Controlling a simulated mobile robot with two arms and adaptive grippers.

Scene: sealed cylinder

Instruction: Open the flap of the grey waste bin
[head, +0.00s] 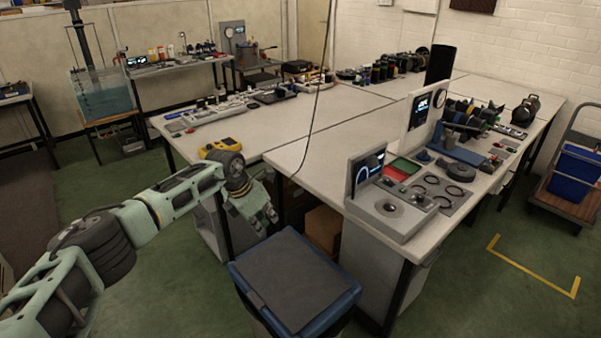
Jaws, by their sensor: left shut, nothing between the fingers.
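The waste bin stands on the floor at the bottom centre of the head view, in front of the table. It has a blue rim (334,307) and a dark grey flap (298,277) on top. The flap lies flat and looks closed. Most of the bin's body is out of the frame or hidden below the rim. My left gripper (262,224) is shut and empty, pointing down near the far left edge of the bin. It appears apart from the flap; its exact height above the bin is hard to tell. My right gripper is not in view.
A long white table (322,137) with instruments runs behind the bin. A grey device with a screen (390,208) sits at its near corner. A brown cardboard box (324,228) is under the table. A trolley with a blue crate (575,175) stands far right. Green floor is free at left.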

